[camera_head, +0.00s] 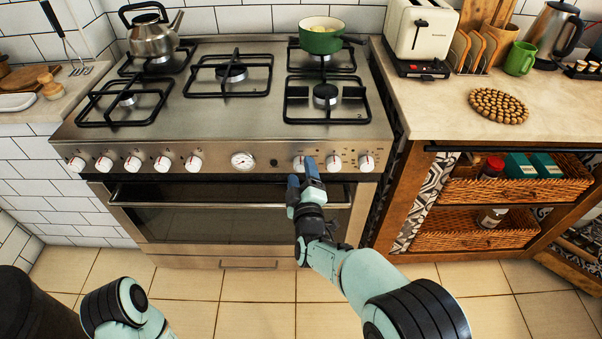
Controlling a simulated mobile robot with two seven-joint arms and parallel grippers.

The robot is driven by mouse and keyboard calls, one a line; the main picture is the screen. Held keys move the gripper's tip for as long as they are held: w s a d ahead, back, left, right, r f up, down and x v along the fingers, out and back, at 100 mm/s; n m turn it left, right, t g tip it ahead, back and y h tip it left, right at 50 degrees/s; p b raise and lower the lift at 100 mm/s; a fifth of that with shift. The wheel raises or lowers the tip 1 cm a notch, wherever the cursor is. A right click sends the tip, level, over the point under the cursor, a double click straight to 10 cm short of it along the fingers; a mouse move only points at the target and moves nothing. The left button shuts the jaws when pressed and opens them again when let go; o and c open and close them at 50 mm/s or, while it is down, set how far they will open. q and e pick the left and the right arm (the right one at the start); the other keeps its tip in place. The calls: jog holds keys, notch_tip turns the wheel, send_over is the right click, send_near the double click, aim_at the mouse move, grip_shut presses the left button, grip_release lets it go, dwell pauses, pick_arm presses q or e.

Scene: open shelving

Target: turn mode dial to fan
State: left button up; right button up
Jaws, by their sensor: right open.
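The stove's front panel (218,150) carries a row of white dials and a round gauge (242,161). To the right of the gauge are a dial (299,163), a second dial (333,163) and a third dial (367,163). Their markings are too small to read, so I cannot tell which one is the mode dial. My right gripper (303,170) is open, with its blue fingers up at the dial just right of the gauge and overlapping it in the view. I cannot tell whether they touch it. My left arm shows at the lower left; its gripper is out of view.
The oven door (230,226) is shut, with its handle (150,204) running below the dials. A kettle (152,33) and a green pot (320,38) stand on the hob. A wooden cabinet with wicker baskets (478,235) stands to the right. The tiled floor before the oven is clear.

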pick_arm(q)
jog(key=shift+s+f, duration=0.2)
jog(key=shift+s, duration=0.15)
pick_arm(e)
jog(key=shift+w+a, duration=0.1)
jog(key=shift+w, duration=0.6)
jog(key=c, duration=1.1)
jog(key=shift+o, duration=0.2)
